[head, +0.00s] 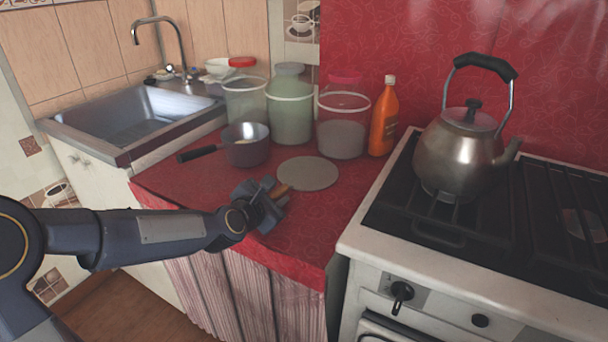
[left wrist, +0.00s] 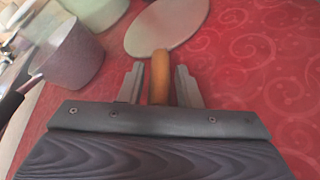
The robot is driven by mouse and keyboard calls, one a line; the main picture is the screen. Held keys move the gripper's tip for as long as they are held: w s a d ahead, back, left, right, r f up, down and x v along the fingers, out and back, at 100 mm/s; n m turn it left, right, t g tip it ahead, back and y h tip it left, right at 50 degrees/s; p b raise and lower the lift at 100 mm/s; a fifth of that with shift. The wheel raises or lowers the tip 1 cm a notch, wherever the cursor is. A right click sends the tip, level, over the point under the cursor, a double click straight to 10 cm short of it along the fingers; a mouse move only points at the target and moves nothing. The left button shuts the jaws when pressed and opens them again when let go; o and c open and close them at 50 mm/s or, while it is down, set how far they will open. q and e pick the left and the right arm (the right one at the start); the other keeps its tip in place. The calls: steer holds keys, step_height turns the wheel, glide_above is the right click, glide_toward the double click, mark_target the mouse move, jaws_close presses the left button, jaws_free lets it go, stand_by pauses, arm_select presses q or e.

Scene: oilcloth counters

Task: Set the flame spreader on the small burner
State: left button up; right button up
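The flame spreader is a flat grey disc (head: 308,174) with a short wooden handle, lying on the red counter. In the left wrist view its disc (left wrist: 168,24) is at the top and the handle (left wrist: 160,72) points toward me. My left gripper (head: 280,193) is low over the counter at the handle. In the left wrist view its fingers (left wrist: 161,85) stand on either side of the handle, with gaps showing, so it looks open. A burner (head: 583,225) shows dimly under the right grate; I cannot tell whether it is the small one. My right gripper is not in view.
A metal kettle (head: 457,160) stands on the stove's left grate. The white stove edge (head: 362,232) borders the counter. The counter's front right is bare.

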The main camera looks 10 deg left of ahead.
arm_select(q)
steer(key=shift+w+d+f, duration=0.1)
steer(key=shift+w, duration=0.15)
jaws_close()
